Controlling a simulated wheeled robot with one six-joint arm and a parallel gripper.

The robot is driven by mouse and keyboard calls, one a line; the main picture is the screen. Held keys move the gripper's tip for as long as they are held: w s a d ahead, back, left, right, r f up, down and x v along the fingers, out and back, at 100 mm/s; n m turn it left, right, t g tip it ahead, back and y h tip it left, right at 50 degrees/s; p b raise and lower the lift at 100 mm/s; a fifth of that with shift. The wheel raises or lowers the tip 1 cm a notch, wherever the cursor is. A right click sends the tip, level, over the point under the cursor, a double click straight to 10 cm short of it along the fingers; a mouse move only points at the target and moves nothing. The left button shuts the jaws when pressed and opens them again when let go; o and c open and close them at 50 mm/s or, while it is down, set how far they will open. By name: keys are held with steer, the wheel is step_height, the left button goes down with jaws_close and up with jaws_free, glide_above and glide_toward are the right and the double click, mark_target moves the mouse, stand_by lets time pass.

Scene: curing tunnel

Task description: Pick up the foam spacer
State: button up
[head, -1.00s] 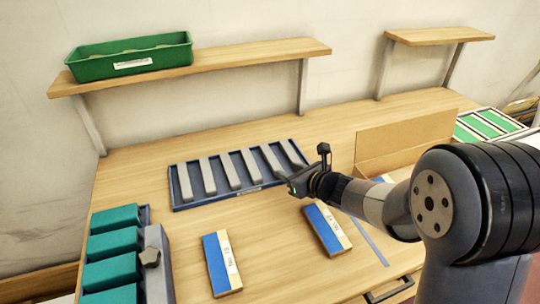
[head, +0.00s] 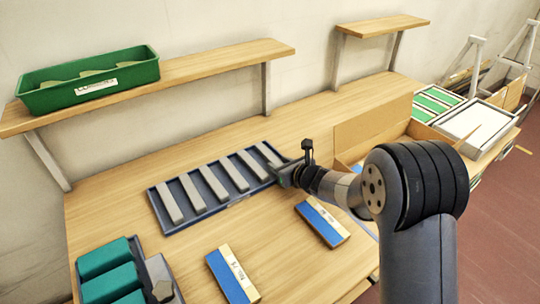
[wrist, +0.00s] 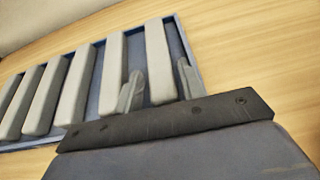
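Several long pale-grey bars, which look like the foam spacers, lie side by side in a shallow dark-blue tray (head: 163,226) on the bench. The rightmost spacer (head: 269,154) is nearest my gripper (head: 280,172), which is at the tray's right end. In the wrist view, my gripper (wrist: 160,88) is open, with one finger on each side of the end of this spacer (wrist: 160,60). A narrow strip of blue tray shows beside the right finger. Whether either finger touches the spacer is unclear.
Two blue-and-cream boxes (head: 322,222) (head: 232,275) lie in front of the tray. An open cardboard box (head: 372,125) stands at right. Teal blocks (head: 104,258) are at lower left. A shelf (head: 215,62) with a green bin (head: 90,80) hangs above.

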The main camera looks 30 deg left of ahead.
steer(key=shift+x, duration=0.85)
steer(key=c, duration=0.7)
step_height(320, 180, up, 10)
steer(key=shift+r+p, duration=0.1)
steer(key=shift+p, duration=0.75)
